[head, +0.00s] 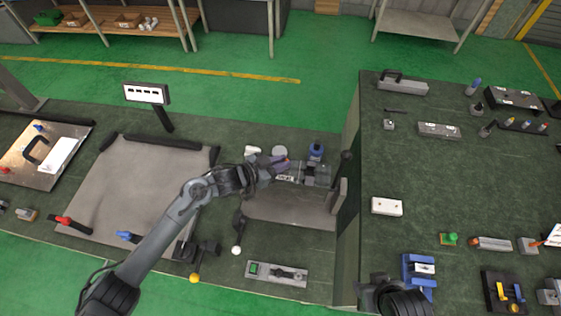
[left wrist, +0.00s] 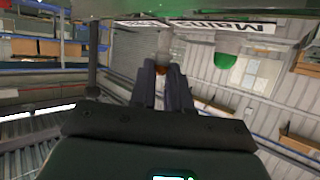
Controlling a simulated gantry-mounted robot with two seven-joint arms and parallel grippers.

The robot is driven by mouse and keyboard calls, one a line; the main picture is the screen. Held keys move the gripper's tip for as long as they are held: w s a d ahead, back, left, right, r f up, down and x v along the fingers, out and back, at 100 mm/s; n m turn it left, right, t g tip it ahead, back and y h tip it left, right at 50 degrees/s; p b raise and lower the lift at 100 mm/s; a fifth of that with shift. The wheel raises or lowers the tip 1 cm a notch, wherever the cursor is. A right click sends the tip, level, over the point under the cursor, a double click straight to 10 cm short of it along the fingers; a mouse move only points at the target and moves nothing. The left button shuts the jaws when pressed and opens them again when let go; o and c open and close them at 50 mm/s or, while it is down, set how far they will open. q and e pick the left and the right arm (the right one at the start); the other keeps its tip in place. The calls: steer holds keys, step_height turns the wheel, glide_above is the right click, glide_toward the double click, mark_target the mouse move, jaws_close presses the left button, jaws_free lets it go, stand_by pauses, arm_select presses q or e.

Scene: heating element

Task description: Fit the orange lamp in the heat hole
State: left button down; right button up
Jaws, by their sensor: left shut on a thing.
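My left gripper (head: 279,164) reaches in from the left over the back of the bench, by a grey fixture (head: 315,172). In the left wrist view its two dark fingers (left wrist: 161,78) are close together, shut on a small orange thing at their tips, which I take to be the orange lamp (left wrist: 161,70). In the head view only a small orange patch (head: 283,162) shows at the fingertips. I cannot make out the heat hole; the gripper covers part of that area.
A blue-topped part (head: 316,150) and a pale round part (head: 279,151) stand close behind the gripper. A tall dark panel edge (head: 347,235) rises to its right. A green button box (head: 276,273) lies in front. The grey mat (head: 150,190) at left is mostly clear.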

arm_select(q)
steer(key=shift+f+b, duration=0.6)
steer(key=shift+f, duration=0.5)
steer(key=c, duration=1)
jaws_free()
steer(key=b+v, duration=0.1)
steer(key=v, duration=0.9)
steer(key=shift+s+a+r, duration=0.2)
steer(key=shift+a, duration=0.1)
